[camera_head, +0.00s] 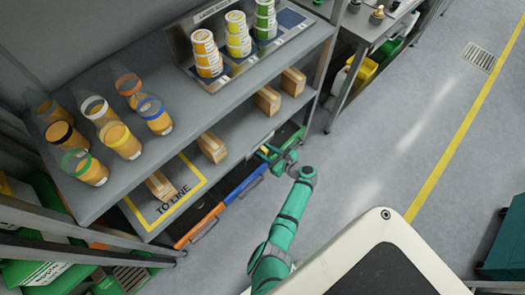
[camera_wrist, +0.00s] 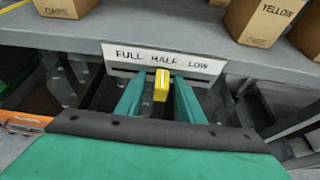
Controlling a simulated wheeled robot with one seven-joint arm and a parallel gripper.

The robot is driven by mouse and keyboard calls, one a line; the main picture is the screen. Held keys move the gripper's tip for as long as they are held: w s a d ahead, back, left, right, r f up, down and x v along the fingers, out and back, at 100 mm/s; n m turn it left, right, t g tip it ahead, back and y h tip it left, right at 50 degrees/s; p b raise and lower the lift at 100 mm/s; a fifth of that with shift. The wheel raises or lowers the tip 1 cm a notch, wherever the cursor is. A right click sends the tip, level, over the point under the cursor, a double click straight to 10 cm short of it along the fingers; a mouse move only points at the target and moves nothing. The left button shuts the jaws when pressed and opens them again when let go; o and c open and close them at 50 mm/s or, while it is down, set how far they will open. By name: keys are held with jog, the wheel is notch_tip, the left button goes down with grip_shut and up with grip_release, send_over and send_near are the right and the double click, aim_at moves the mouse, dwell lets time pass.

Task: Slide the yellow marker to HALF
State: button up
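In the wrist view the yellow marker (camera_wrist: 162,86) stands out from a dark slot under a white label strip (camera_wrist: 203,65) reading FULL, HALF, LOW from left to right. The marker is below the word HALF. My gripper (camera_wrist: 160,86) has its two green fingers on either side of the marker. A gap shows at the left finger; the right finger is very near the marker, and contact there is unclear. In the head view my gripper (camera_head: 270,153) is at the lower shelf's front edge; the marker cannot be made out there.
Cardboard boxes stand on the lower shelf (camera_wrist: 195,30), one labelled YELLOW (camera_wrist: 262,20). Jars (camera_head: 120,138) and stacked cans (camera_head: 206,55) are on the upper shelf (camera_head: 200,105). Orange and blue bins (camera_head: 244,185) sit below. The floor (camera_head: 385,140) to the right is clear.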

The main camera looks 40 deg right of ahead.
jog(key=shift+w+r, duration=0.15)
jog(key=shift+w, duration=0.05)
jog(key=v, duration=1)
jog(key=shift+s, duration=0.35)
jog(key=shift+d+r, duration=0.15)
